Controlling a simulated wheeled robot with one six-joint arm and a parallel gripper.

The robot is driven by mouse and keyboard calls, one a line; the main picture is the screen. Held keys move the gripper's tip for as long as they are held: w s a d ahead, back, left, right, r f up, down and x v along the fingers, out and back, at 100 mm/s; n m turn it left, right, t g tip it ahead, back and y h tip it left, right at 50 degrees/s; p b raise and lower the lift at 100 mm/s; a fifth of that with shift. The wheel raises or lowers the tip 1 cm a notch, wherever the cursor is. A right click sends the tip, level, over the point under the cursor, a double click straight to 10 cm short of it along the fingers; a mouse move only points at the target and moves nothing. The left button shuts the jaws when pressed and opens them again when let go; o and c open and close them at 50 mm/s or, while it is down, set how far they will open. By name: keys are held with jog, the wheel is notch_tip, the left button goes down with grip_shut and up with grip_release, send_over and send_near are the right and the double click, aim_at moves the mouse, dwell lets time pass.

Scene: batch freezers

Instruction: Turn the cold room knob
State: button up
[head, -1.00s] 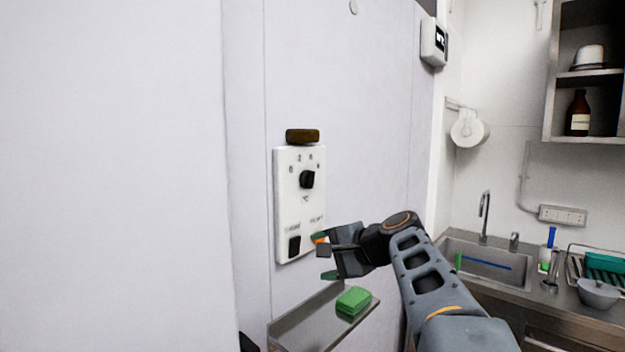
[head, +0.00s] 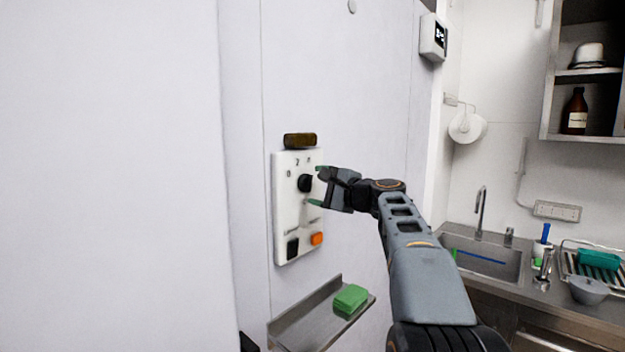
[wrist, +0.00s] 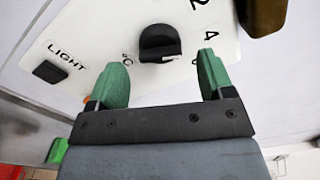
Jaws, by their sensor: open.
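The cold room knob (head: 305,183) is a black round dial on a white control panel (head: 284,215) on the pale wall. In the wrist view the knob (wrist: 160,43) has a raised grip bar and a white mark, and lies just beyond and between my fingertips. My gripper (head: 318,186) is open and empty, at the right side of the panel at about knob height. Its green fingers (wrist: 160,72) are apart from the knob, with a small gap in front. Numbers ring the knob; some are hidden by the gripper.
Below the knob are a black switch (head: 293,248) and an orange button (head: 316,239). A dark brass-coloured block (head: 300,140) sits just above the panel. A metal shelf (head: 300,322) with a green sponge (head: 350,298) juts out below. A sink (head: 485,262) stands to the right.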

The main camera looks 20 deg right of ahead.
aim_at(308, 183)
jog(key=shift+p+x, duration=0.3)
jog(key=shift+x, duration=1.15)
jog(key=c, duration=0.9)
jog(key=m+p, duration=0.2)
jog(key=m, duration=0.1)
jog(key=shift+r+m, duration=0.1)
jog(key=shift+m, duration=0.3)
jog(key=shift+m+p, duration=1)
jog(key=shift+m, duration=0.9)
